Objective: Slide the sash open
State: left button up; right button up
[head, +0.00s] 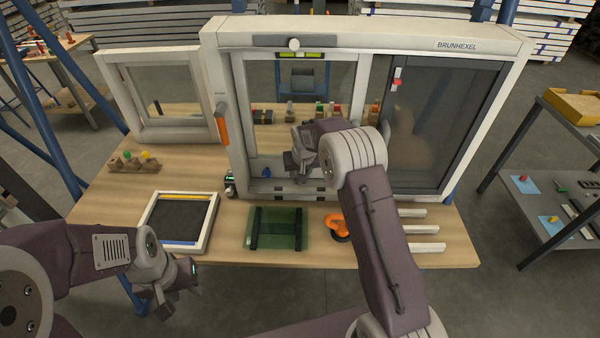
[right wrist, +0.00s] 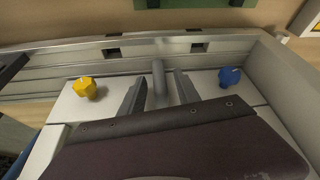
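The large white window frame (head: 222,60), marked BRUNHEXEL, stands upright on the bench. Its left part has a light-framed clear pane, and its right part a dark panel (head: 440,120). My right gripper (head: 302,178) is low at the left part, partly hidden by its own arm. In the right wrist view its two fingers (right wrist: 160,95) are apart, on either side of a grey upright bar (right wrist: 158,75), with narrow gaps showing. A yellow knob (right wrist: 85,88) and a blue knob (right wrist: 229,77) flank it. My left gripper (head: 177,292) is empty, apart from everything, before the bench; its fingers look spread.
On the bench (head: 110,205) lie a framed dark panel (head: 208,240), green glass (head: 262,228), an orange suction tool (head: 336,225) and white strips (head: 425,230). A smaller white frame (head: 112,85) stands left. A grey shelf cart (head: 560,130) is at right. Front floor is clear.

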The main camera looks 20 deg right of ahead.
jog(key=shift+w+f, duration=0.15)
jog(key=shift+f, duration=0.2)
jog(key=shift+c, duration=0.3)
grip_shut()
jog(key=shift+d, duration=0.1)
dwell(0.9)
